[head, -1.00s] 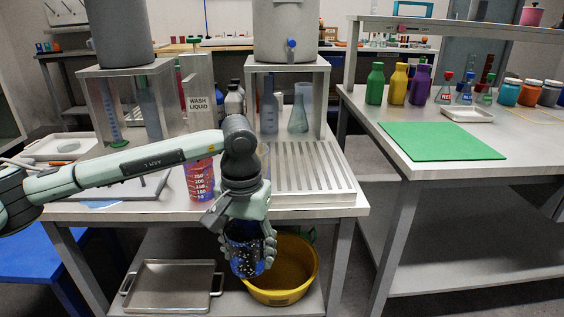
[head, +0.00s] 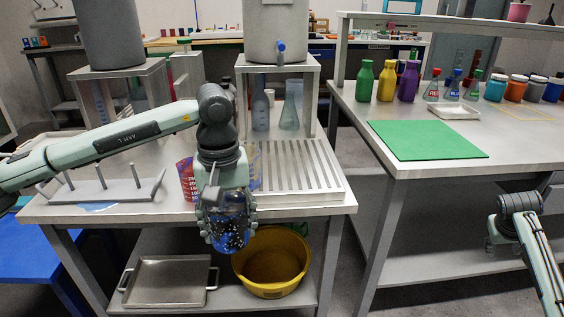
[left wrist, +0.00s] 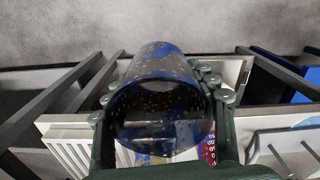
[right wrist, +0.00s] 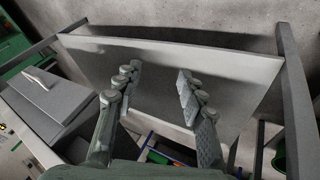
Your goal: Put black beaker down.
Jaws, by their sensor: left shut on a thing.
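The black beaker (head: 231,232) is dark and glossy with blue and white specks. My left gripper (head: 227,215) is shut around its sides and holds it in front of the wash table's front edge, above the level of the yellow basin. In the left wrist view, the beaker (left wrist: 165,75) is between the fingers with its open mouth towards the camera. My right gripper (head: 494,235) is empty at the right, in front of the right table. In the right wrist view, its fingers (right wrist: 156,85) are spread apart.
The wash table has a slatted metal tray (head: 305,168), a grey peg rack (head: 105,188) and a red graduated beaker (head: 186,180), partly hidden by my arm. A yellow basin (head: 272,262) and metal tray (head: 168,282) are below. A green mat (head: 425,139) lies on the right table, largely clear.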

